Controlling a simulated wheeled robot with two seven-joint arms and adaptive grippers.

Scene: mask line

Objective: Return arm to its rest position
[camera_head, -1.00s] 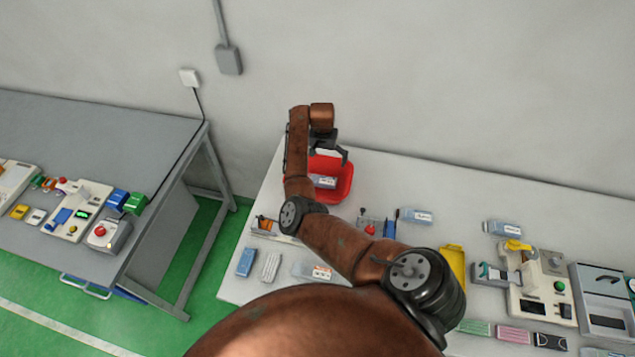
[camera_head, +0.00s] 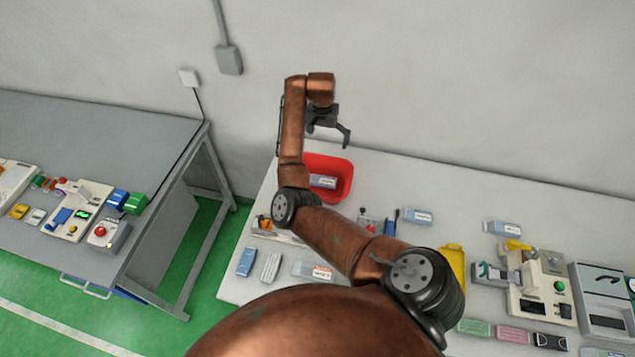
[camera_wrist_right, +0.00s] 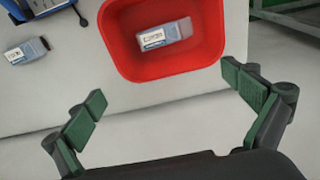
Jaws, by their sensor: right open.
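My right arm (camera_head: 335,238) reaches from the bottom over the white table to its back edge. My right gripper (camera_head: 328,133) is open and empty, raised above and behind the red bin. In the right wrist view the open fingers (camera_wrist_right: 172,112) have nothing between them. The red bin (camera_head: 342,163) stands on the table and also shows in the right wrist view (camera_wrist_right: 120,62). A blue-and-white labelled box (camera_head: 322,181) lies in the bin, and it shows there too (camera_wrist_right: 165,36). My left gripper is not in view.
The white table (camera_head: 480,185) also holds blue labelled boxes (camera_head: 416,216), a yellow tray (camera_head: 453,268) and a device with a green button (camera_head: 545,285). A grey table (camera_head: 100,135) with several devices stands at left. The wall is close behind the gripper.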

